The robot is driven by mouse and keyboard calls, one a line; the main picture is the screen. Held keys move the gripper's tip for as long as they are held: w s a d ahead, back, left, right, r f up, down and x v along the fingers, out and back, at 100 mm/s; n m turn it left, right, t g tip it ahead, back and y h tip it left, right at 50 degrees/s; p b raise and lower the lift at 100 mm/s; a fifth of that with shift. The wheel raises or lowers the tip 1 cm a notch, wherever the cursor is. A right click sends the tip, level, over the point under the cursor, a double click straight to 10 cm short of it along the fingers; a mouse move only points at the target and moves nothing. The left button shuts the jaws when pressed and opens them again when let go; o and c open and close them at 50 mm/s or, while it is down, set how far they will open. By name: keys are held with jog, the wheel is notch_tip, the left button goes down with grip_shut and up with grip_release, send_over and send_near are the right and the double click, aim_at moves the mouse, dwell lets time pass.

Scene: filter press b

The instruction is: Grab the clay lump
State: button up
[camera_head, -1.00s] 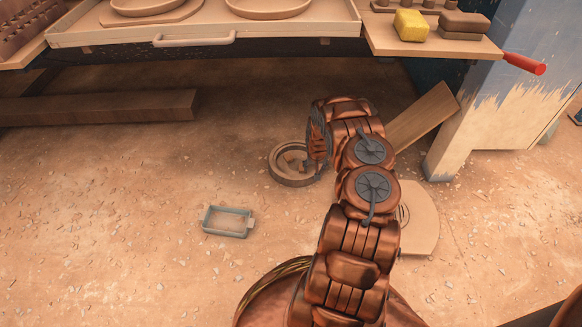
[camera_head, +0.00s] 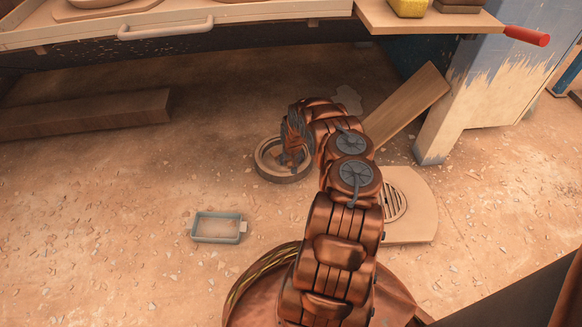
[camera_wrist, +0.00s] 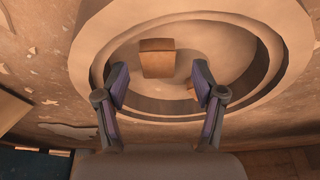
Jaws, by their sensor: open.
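A brown, blocky lump (camera_wrist: 157,58), apparently the clay lump, sits inside a round rimmed dish (camera_wrist: 270,50) in the wrist view. A second small brown piece (camera_wrist: 191,86) shows in the dish, partly behind the right finger. My gripper (camera_wrist: 160,82) is open and empty, its two fingers reaching over the near rim. The lump appears between and just beyond the fingertips, with no visible contact. In the head view the dish (camera_head: 268,172) stands on the floor. My wrist hides most of its inside, and I cannot make out the lump there.
A small grey-blue tray (camera_head: 217,238) lies on the floor left of my arm. A plank (camera_head: 405,115) leans by the blue-and-bare post (camera_head: 455,115). A plate with a round grate (camera_head: 420,210) lies right of my arm. A bench edge with a handle (camera_head: 165,31) overhangs behind.

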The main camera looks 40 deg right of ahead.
jog(key=shift+b+x, duration=0.4)
jog(key=shift+x, duration=0.8)
jog(key=shift+s, duration=0.1)
jog(key=shift+r, duration=0.1)
jog(key=c, duration=1.3)
